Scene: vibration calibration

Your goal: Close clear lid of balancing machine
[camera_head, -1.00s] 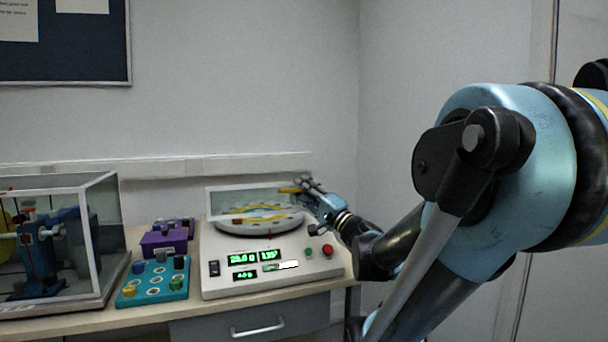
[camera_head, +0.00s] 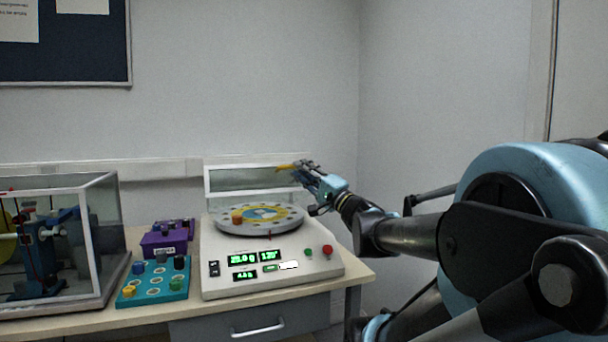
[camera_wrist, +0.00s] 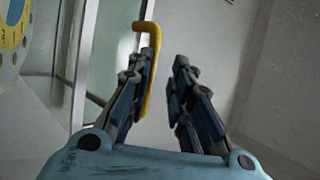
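The white balancing machine (camera_head: 216,284) stands on the bench with a round disc (camera_head: 231,223) on top. Its clear lid (camera_head: 245,180) has a pale frame and stands raised, roughly upright, behind the disc. A yellow handle (camera_head: 286,167) sticks out at the lid's upper right; it also shows in the wrist view (camera_wrist: 146,28). My gripper (camera_head: 300,168) is at this handle. In the wrist view, my gripper (camera_wrist: 167,58) has its fingers apart with an empty gap. The handle lies along the left finger, partly hidden by it; I cannot tell whether they touch.
A teal tray (camera_head: 140,291) with knobs and a purple box (camera_head: 163,242) stand left of the machine. Farther left is a clear-walled case (camera_head: 100,225). The bench's right edge is close to the machine. The wall is just behind.

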